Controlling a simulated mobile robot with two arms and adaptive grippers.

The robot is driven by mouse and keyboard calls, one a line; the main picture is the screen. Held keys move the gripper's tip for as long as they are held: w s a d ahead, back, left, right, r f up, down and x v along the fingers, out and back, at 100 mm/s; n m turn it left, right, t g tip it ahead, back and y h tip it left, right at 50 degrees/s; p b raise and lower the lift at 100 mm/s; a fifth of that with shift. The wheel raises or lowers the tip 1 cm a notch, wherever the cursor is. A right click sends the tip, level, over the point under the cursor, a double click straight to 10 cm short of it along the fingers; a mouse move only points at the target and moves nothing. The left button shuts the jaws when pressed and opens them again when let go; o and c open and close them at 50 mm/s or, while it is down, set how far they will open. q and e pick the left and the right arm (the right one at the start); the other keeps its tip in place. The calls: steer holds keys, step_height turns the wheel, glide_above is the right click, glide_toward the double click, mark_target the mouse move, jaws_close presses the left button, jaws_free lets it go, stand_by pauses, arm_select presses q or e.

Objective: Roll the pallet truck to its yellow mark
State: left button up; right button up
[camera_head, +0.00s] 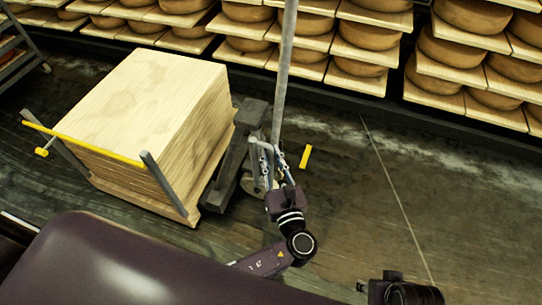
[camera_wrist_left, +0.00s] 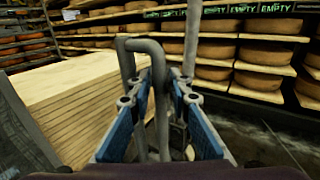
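The pallet truck (camera_head: 220,183) is a dark grey base on the floor, beside a pallet stacked with pale boards. A bent grey handle tube (camera_wrist_left: 128,60) shows in the left wrist view. My left gripper (camera_head: 271,158) is at this handle, right of the stack. In the left wrist view its blue-padded fingers (camera_wrist_left: 162,92) stand apart, with the tube between them; firm contact on both sides does not show. A short yellow mark (camera_head: 305,157) lies on the floor just right of the gripper.
The board stack (camera_head: 150,90) stands left, with a yellow bar (camera_head: 85,142) on grey posts at its near side. Racks of cheese wheels (camera_head: 370,36) line the back. A grey pole (camera_head: 285,70) rises behind my gripper. Open floor (camera_head: 400,180) lies right.

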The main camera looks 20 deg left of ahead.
arm_select(q)
jaws_close()
stand_by(0.4)
